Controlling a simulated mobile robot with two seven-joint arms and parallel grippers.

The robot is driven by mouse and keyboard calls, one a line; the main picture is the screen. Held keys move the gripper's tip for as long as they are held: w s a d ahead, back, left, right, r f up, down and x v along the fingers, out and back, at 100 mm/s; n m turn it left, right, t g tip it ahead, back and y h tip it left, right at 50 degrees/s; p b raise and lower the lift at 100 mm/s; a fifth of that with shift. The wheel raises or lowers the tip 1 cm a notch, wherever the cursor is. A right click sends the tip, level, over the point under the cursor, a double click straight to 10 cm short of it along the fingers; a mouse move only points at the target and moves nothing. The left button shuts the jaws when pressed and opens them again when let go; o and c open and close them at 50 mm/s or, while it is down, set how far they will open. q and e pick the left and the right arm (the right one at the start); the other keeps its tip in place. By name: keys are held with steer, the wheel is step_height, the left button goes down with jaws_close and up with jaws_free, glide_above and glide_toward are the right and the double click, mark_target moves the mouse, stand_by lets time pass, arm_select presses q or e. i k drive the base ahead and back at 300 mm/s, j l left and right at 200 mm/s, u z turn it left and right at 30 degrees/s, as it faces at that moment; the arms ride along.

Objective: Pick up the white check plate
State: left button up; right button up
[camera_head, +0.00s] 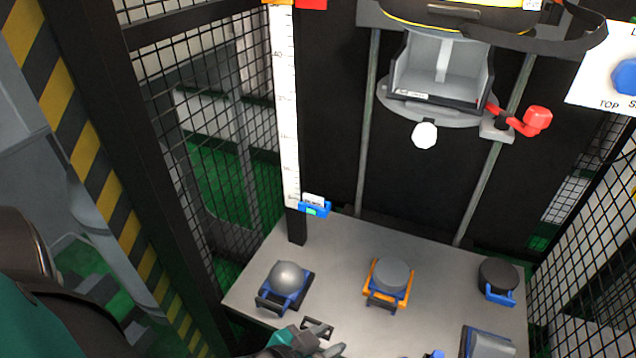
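I cannot tell for certain which thing is the white check plate. A small white piece (314,199) sits in a blue clip (315,209) at the foot of the white scale, above the table's back left. My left gripper (327,339) is at the bottom edge over the front of the grey table (340,255). Its grey fingers look apart, with nothing seen between them, and it is well below the white piece. My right gripper is not in view.
On the table stand a grey dome (287,275) on a blue base, a grey disc (391,274) on an orange base and a black cylinder (498,274). A drop carriage (440,75) with a red handle (535,120) hangs between rails. Mesh walls (205,125) flank the table.

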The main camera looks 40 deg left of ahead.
mark_target(307, 197)
steer(key=u, duration=1.15)
